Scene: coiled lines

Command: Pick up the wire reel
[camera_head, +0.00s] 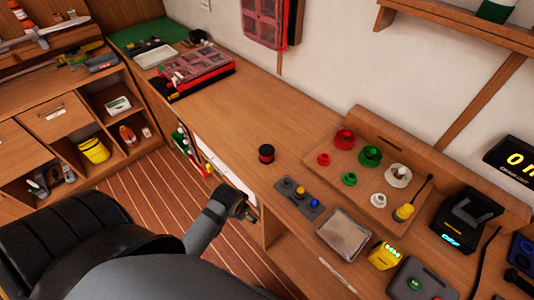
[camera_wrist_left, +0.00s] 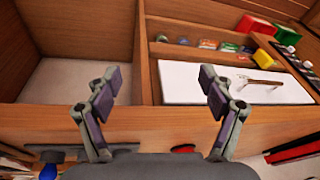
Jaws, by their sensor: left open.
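A small dark cylinder with a red band, which looks like the wire reel (camera_head: 266,153), stands upright on the wooden desk near the middle of the head view. Red, green and white spools (camera_head: 370,156) stand on a wooden board to its right. My left gripper (camera_head: 245,208) is at the desk's front edge, below and left of the dark reel and apart from it. In the left wrist view my left gripper (camera_wrist_left: 158,88) is open, with nothing between its fingers. My right gripper is not in view.
Red cases (camera_head: 195,69) lie at the back left. The desk between the cases and the dark reel is clear. The wrist view shows wooden compartments (camera_wrist_left: 70,85).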

